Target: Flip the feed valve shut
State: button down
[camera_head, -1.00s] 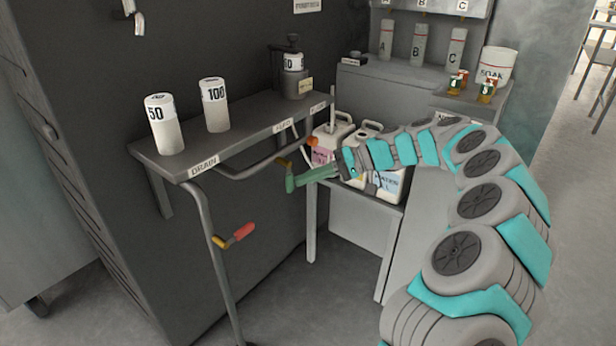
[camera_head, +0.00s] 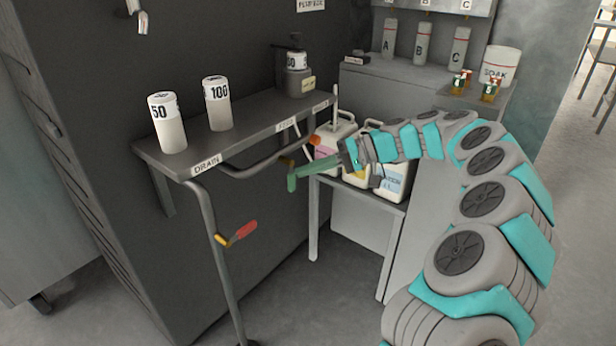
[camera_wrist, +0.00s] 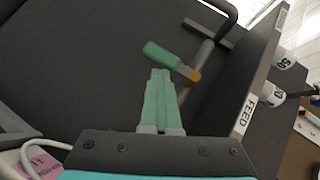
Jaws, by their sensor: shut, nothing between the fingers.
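The feed valve shows in the wrist view as a short green handle (camera_wrist: 160,55) on a brass hub (camera_wrist: 194,75), fixed to a grey pipe beside the shelf edge labelled FEED (camera_wrist: 243,115). The handle lies across the pipe. In the head view its green end (camera_head: 292,183) hangs under the shelf. My gripper (camera_head: 302,172) has slim green fingers, shut together and empty. In the wrist view the fingertips (camera_wrist: 160,73) point at the handle's side, very close to it. I cannot tell whether they touch.
A drain pipe with a red-handled valve (camera_head: 243,231) stands to the left. The shelf (camera_head: 250,133) holds white canisters marked 50 (camera_head: 168,125) and 100 (camera_head: 217,105). White jugs (camera_head: 395,178) stand on a low stand behind my gripper. Floor in front is clear.

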jog(key=shift+s+d+r, duration=0.1)
jog(key=shift+s+r, duration=0.6)
jog(key=shift+s, duration=0.2)
jog(key=s+d+r, duration=0.1)
jog(key=s+d, duration=0.1)
jog(key=s, duration=1.2)
jog(key=shift+d, duration=0.15)
jog(key=shift+r, duration=0.1)
jog(key=s+a+f+g+h+p, duration=0.1)
jog(key=s+a+h+p, duration=0.1)
jog(key=s+h, duration=0.35)
jog(key=s+a+g+h+p, duration=0.1)
jog(key=s+a+h+p, duration=0.1)
jog(key=s, duration=0.7)
jog(key=s+d+f+m+h+p, duration=0.2)
jog(key=s+d+h, duration=0.4)
jog(key=s+d, duration=0.5)
jog(key=shift+s+d+f+m+h+p, duration=0.2)
jog(key=shift+s+f+m+h+p, duration=0.25)
jog(key=shift+f+m, duration=0.45)
